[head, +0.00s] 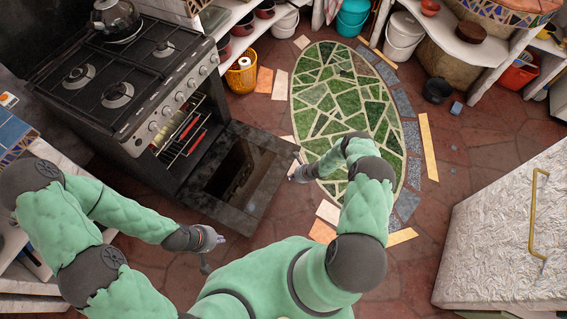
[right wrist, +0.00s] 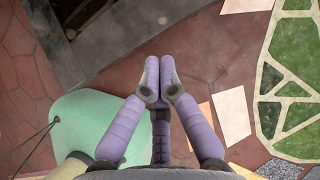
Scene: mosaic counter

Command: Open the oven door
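The black oven (head: 150,100) stands at the upper left of the head view. Its door (head: 262,165) is folded down, roughly level, with a dark window, and the racks inside (head: 185,135) show. My right gripper (head: 297,175) is just beyond the door's outer edge, and looks apart from it. In the right wrist view its purple fingertips (right wrist: 153,65) are together with nothing between them, and the dark door edge (right wrist: 105,30) is at the upper left. My left gripper (head: 218,239) is near the door's lower corner; its fingers are too small to read.
A kettle (head: 117,20) sits on the stove top. A green mosaic oval (head: 345,100) and loose tiles (head: 327,212) lie on the red floor. A white cabinet with a brass handle (head: 535,215) stands at the right. A yellow basket (head: 242,75) is beside the oven.

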